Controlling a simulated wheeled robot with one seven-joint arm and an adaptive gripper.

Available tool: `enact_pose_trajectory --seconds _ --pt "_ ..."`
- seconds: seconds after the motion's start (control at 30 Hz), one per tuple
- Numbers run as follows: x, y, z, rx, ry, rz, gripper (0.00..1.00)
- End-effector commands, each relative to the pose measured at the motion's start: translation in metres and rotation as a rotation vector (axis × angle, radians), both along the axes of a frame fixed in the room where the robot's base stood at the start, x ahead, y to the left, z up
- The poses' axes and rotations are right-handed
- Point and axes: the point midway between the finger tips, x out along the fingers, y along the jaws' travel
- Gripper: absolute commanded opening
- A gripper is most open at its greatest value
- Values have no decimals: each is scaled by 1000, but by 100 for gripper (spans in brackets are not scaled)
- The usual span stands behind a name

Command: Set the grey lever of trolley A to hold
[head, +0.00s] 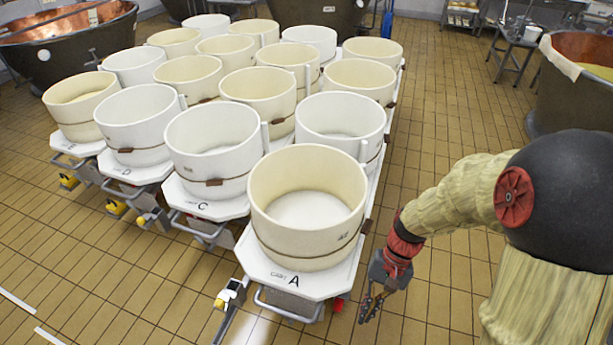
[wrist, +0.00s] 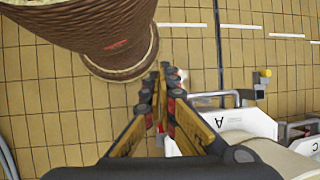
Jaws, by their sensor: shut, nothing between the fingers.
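Trolley A (head: 287,289) stands at the front of the rows, with a cream tub (head: 305,240) on its white top and "CART A" on its front edge. A grey lever (head: 229,322) juts out at its front left corner, beside a white and yellow block; I cannot read its setting. In the wrist view, trolley A (wrist: 215,122) is right of the fingers and the lever's block (wrist: 262,76) is farther right. My gripper (head: 370,308) is shut and empty, low over the floor to the right of trolley A, apart from the lever. Its fingers (wrist: 160,85) also show in the wrist view.
A red part (head: 338,304) shows at trolley A's front right corner, close to my gripper. Trolley C (head: 205,206) and several more trolleys with tubs stand to the left and behind. A copper vat (head: 585,85) is at the right. The tiled floor (head: 430,285) in front is clear.

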Motion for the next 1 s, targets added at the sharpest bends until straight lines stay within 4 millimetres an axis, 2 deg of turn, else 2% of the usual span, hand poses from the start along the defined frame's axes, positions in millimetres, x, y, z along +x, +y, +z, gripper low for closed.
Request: enact_pose_trajectory --seconds 0.03,0.1,0.5,0.8,0.9,1.0 --pt "1 -6 16 -25 -54 31 0" --pt "0 -14 35 -60 -119 71 0" --pt "-11 -46 139 -239 -491 238 0" --pt "-26 -45 216 -305 -771 259 0" --pt "-29 -43 237 -313 -843 256 0" --pt "-31 -41 248 -316 -883 256 0"
